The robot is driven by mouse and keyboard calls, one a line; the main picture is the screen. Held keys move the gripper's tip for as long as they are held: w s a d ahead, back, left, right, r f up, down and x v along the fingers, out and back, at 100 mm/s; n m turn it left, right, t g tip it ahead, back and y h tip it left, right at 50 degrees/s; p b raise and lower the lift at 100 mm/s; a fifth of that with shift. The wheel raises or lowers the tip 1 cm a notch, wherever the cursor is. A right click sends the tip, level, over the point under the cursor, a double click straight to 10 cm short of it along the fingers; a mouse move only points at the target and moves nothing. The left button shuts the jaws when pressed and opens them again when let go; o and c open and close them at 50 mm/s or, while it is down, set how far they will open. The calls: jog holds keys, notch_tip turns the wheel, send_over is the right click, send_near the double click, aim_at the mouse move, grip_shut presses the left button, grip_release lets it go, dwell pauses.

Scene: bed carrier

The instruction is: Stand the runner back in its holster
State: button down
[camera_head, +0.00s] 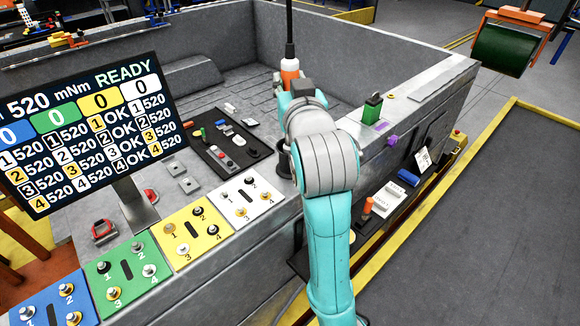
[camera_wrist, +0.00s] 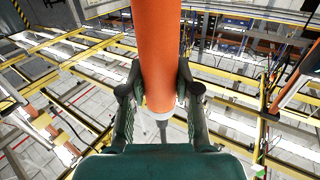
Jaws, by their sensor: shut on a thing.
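The runner (camera_head: 290,68) is an orange tool with a white band and a black upper part that runs up out of the head view. My gripper (camera_head: 294,96) is shut around its orange body and holds it roughly upright above the grey bed carrier. In the wrist view the runner (camera_wrist: 160,40) sits between both fingers of my gripper (camera_wrist: 160,85), with a narrow grey tip beyond them. A dark cup (camera_head: 284,160) on the carrier's edge, partly hidden by my arm, looks like the holster; I cannot see inside it.
A screen (camera_head: 85,125) reading READY stands at the left. Blue, green (camera_head: 127,275), yellow and white plates with bolts line the front. A black tray of small parts (camera_head: 228,145) lies behind them. A green block (camera_head: 372,108) sits on the right wall.

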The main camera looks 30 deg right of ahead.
aim_at(291, 57)
jog(key=shift+f, duration=2.4)
jog(key=c, duration=0.7)
grip_release()
jog(key=shift+c, duration=0.2)
jog(key=shift+f, duration=0.1)
jog(key=shift+r, duration=5.05)
